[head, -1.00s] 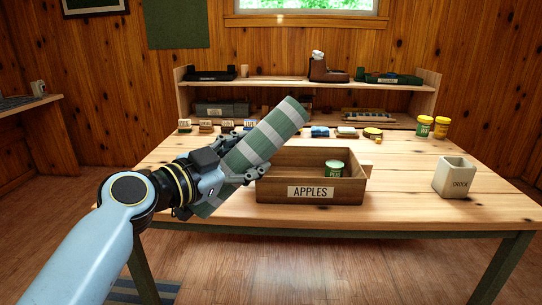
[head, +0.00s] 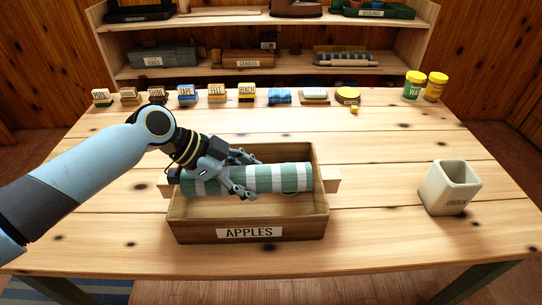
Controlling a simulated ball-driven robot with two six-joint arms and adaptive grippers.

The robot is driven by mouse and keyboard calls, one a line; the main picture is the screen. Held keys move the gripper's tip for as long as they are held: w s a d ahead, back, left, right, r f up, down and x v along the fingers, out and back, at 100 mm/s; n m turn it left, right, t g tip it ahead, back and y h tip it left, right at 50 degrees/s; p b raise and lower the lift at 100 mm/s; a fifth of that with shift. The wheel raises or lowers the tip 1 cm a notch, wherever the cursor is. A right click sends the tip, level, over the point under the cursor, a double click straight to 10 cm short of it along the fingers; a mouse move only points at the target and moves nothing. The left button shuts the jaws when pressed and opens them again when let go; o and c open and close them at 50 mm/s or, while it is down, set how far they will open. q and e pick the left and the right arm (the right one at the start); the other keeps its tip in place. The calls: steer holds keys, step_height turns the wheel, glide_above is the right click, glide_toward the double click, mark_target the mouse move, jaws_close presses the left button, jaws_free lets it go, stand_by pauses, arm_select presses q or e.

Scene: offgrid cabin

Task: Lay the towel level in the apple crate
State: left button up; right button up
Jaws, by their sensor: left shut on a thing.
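The towel (head: 285,178) is a green and white striped roll. It lies nearly level, left to right, within the outline of the wooden apple crate (head: 205,228), its right end near the right wall. I cannot tell if it touches the crate floor. My left gripper (head: 248,174) is shut on the towel left of its middle, coming from the upper left. The gripper and wrist hide part of the towel and the crate's back left. The green tin seen in the crate earlier is mostly or wholly hidden. My right gripper is not in view.
A white crock (head: 450,188) stands on the right of the table (head: 390,235). Several labelled blocks line the back, with a green tin (head: 413,85) and a yellow tin (head: 435,87) at back right. Shelves (head: 400,72) stand behind. The table between crate and crock is clear.

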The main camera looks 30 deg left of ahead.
arm_select(q)
steer(key=shift+w+a+f, duration=0.15)
steer(key=shift+w, duration=0.1)
steer(key=shift+w+f, duration=0.1)
steer(key=shift+f, duration=0.05)
steer(key=shift+s+f+b, duration=0.2)
steer(key=shift+f+b, duration=0.3)
steer(key=shift+b, duration=0.15)
step_height(320, 180, down, 5)
steer(key=b, duration=0.3)
steer(key=shift+b, duration=0.4)
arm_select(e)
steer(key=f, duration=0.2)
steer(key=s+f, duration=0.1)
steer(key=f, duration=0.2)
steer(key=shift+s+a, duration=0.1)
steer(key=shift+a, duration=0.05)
arm_select(q)
steer(key=o, duration=1.7)
steer(key=shift+o, duration=0.2)
steer(key=shift+r, duration=0.1)
